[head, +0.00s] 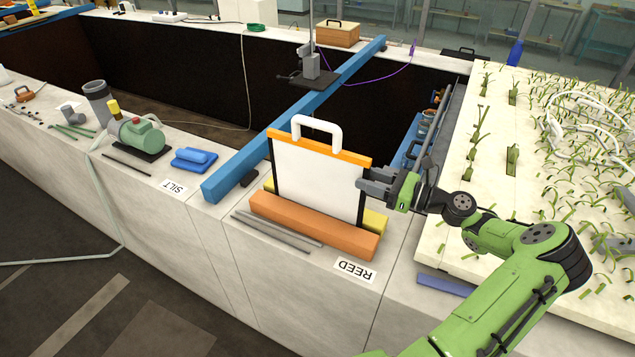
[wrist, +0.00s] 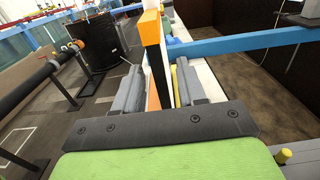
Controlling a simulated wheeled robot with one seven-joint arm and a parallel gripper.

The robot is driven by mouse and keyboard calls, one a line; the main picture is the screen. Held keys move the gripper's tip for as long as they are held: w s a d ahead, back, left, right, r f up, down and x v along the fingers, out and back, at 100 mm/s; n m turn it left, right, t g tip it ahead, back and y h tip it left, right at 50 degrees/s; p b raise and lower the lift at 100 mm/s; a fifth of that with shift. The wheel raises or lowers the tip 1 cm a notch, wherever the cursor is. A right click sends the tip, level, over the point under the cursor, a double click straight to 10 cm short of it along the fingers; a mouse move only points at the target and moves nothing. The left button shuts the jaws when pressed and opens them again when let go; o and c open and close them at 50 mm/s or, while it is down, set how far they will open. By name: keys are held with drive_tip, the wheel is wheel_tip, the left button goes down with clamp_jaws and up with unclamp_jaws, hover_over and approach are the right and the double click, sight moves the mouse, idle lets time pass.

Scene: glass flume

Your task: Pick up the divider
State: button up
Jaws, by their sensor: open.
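The divider (head: 315,182) is a white panel with dark side edges, an orange top bar and a white handle. It stands upright between an orange block (head: 312,226) and a yellow block (head: 374,221), above the REED label (head: 355,270). My gripper (head: 366,184) is open at the divider's right edge. In the wrist view the divider shows edge-on (wrist: 152,30), between the two grey fingers of my gripper (wrist: 158,85). There is a gap on at least the left side; contact on the right is unclear. The divider's lower edge is hidden by the orange block.
A blue beam (head: 290,120) spans the flume just behind and left of the divider. Grey rods (head: 275,230) lie in front of the orange block. A green pump (head: 140,135) and blue object (head: 194,159) sit farther left. A planted bed (head: 545,150) lies right.

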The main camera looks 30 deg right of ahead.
sight(348, 172)
drive_tip(key=x, duration=0.6)
drive_tip(key=shift+f, duration=0.25)
drive_tip(key=shift+s, duration=0.1)
drive_tip(key=shift+c, duration=1.2)
clamp_jaws()
drive_tip(key=shift+r, duration=0.25)
